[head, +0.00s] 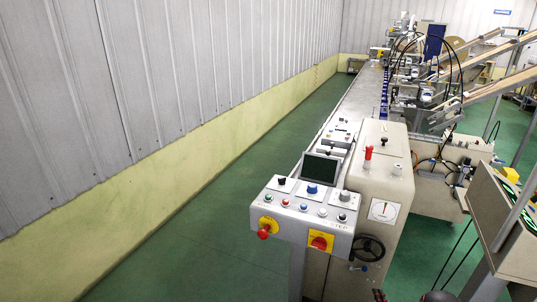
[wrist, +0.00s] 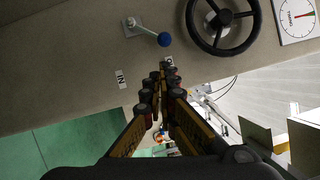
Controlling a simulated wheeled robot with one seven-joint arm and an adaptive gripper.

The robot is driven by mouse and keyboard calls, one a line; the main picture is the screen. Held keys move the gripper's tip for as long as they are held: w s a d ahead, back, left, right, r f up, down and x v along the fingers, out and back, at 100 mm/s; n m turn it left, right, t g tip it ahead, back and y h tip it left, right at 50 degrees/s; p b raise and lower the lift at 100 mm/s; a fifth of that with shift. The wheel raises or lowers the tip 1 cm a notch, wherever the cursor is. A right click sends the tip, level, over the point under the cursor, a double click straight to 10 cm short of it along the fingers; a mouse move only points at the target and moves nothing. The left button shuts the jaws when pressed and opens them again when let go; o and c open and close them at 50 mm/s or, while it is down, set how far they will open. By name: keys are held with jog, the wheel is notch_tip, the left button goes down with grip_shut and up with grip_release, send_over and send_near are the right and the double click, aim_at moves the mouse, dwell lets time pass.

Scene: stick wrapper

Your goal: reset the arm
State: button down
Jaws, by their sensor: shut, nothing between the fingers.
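My gripper (wrist: 162,88) is in the middle of the wrist view. Its dark fingers come together at the tips, shut with nothing between them. Ahead of it is the beige face of the machine cabinet (wrist: 60,60). A small lever with a blue knob (wrist: 164,39) is just above the fingertips in the picture, and a black handwheel (wrist: 222,20) is to the upper right. The gap between the fingertips and the panel is hard to judge. The handwheel also shows in the head view (head: 368,248), low on the cabinet. Dark shapes at that view's bottom edge are unclear.
A control box (head: 305,210) with buttons and red knobs juts out left of the cabinet, below a small screen (head: 321,168). A slanted panel box (head: 503,225) stands at the right. Green floor (head: 190,250) is open on the left, along the wall.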

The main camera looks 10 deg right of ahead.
jog(key=s+f+n+g, duration=0.2)
jog(key=s+f+g, duration=0.15)
jog(key=f, duration=0.45)
jog(key=s+f+n+g, duration=0.2)
jog(key=f+n+g, duration=0.15)
jog(key=f, duration=0.35)
jog(key=s+n+g, duration=0.3)
jog(key=s+g, duration=0.3)
jog(key=s+a+r+n+g+y, duration=0.1)
jog(key=s+a+r+n+g, duration=0.2)
jog(key=r, duration=0.8)
jog(key=s+a+r+n+g, duration=0.1)
jog(key=s+a+r+n, duration=0.15)
jog(key=a+r, duration=0.6)
jog(key=s+a+r+n+g+y, duration=0.1)
jog(key=s+a+r+n+g, duration=0.15)
jog(key=r, duration=1.15)
jog(key=s+a+r+n+t, duration=0.2)
jog(key=s+a+r, duration=0.2)
jog(key=a+r, duration=0.3)
jog(key=s+a+r+n+t, duration=0.1)
jog(key=s+a+r, duration=0.4)
jog(key=r, duration=0.9)
jog(key=s+a+r+n+t+y, duration=0.1)
jog(key=s+a+r+n+t, duration=0.1)
jog(key=a+r, duration=0.7)
notch_tip(320, 180, up, 2)
jog(key=shift+s+a+r+n+t+p, duration=0.2)
jog(key=shift+s+a+n+t+p, duration=0.25)
jog(key=shift+s, duration=0.7)
